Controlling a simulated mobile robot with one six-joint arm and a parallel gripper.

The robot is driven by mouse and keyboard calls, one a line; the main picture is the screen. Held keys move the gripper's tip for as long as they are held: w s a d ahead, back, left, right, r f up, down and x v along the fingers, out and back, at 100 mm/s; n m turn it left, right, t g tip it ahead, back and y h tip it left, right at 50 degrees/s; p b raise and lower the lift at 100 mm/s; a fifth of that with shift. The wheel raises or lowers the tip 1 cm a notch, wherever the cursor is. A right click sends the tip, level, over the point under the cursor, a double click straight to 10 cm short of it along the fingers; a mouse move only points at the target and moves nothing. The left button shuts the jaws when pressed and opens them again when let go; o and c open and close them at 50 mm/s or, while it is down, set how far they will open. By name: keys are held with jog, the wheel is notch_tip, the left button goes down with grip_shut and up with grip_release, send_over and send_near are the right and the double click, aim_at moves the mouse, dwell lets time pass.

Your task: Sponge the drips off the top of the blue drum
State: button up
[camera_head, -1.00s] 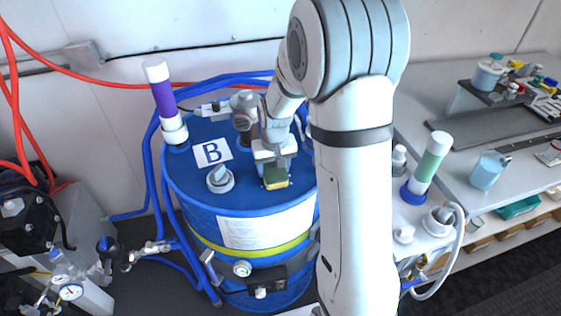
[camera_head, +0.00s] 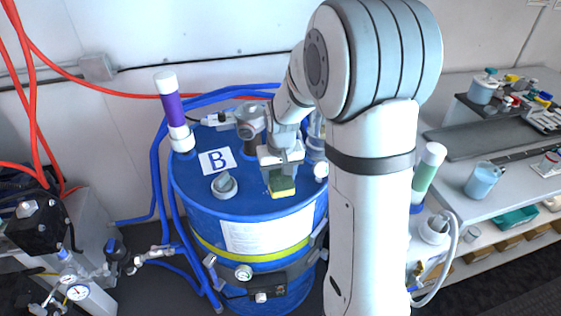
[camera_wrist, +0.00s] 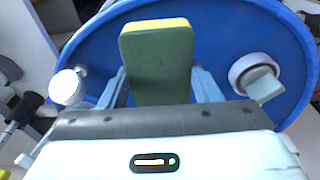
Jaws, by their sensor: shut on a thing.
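The blue drum (camera_head: 200,198) stands upright in the middle of the head view, with a white "B" label (camera_head: 217,161) on its top. My gripper (camera_head: 282,178) is shut on a sponge (camera_head: 281,185) with a green side and a yellow side. The sponge is over the front right part of the drum top; I cannot tell whether it touches. In the wrist view the sponge (camera_wrist: 158,60) sits between the two fingers (camera_wrist: 160,88), with the blue drum top (camera_wrist: 225,40) behind it. I cannot make out any drips.
A grey-white cap with a handle (camera_head: 224,186) stands on the drum top left of the sponge. A purple tube (camera_head: 171,108) rises at the rim's back left. A green tube (camera_head: 427,170) stands right of my arm. Blue hoses run around the drum. A bench (camera_head: 450,180) is at right.

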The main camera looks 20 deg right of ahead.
jog(key=shift+r+p, duration=0.75)
jog(key=shift+r, duration=0.8)
jog(key=shift+r+p, duration=0.2)
jog(key=shift+p, duration=1)
jog(key=shift+w+d+f+p, duration=0.1)
jog(key=shift+p, duration=0.35)
